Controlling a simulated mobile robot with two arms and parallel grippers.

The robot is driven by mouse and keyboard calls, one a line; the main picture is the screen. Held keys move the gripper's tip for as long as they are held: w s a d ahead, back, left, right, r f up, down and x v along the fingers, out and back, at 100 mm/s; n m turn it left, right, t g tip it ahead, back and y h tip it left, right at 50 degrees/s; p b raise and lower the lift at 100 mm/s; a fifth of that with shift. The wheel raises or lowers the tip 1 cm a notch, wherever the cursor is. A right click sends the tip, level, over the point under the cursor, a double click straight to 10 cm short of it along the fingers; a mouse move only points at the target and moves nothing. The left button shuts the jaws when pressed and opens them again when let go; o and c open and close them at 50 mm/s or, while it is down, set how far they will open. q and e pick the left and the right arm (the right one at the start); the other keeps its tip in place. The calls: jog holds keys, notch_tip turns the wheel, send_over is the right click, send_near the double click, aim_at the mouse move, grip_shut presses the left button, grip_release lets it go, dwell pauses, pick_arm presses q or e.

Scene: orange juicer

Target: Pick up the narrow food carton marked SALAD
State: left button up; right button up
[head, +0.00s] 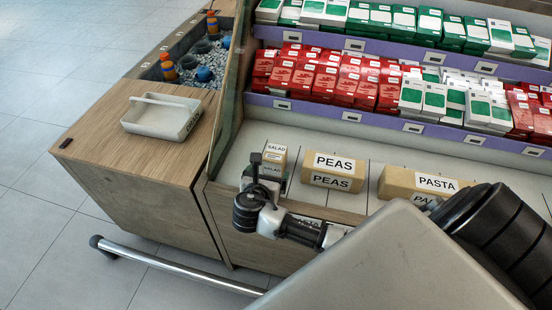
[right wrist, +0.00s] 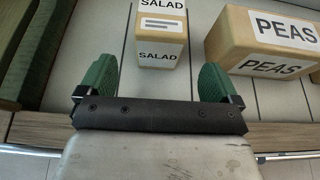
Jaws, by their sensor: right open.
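The narrow SALAD carton (head: 274,156) stands upright on the lowest shelf at its left end in the head view. It is tan with white labels. In the right wrist view the SALAD carton (right wrist: 160,40) is ahead of the jaws and lies between their lines. My right gripper (right wrist: 158,80) is open, with its two green fingers apart and nothing between them. The fingertips are short of the carton and not seen touching it. In the head view my right gripper (head: 254,172) is beside the carton's lower left, partly hidden by its own wrist. My left gripper is not in view.
A PEAS carton (head: 333,171) stands right of the SALAD carton, with a gap. A PASTA carton (head: 417,185) is farther right. Red and green boxes fill upper shelves. A white basket (head: 161,116) sits on the counter.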

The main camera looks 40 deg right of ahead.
aim_at(272, 166)
jog(key=x, duration=0.7)
jog(key=shift+w+b, duration=0.15)
jog(key=shift+b, duration=0.15)
jog(key=c, duration=1)
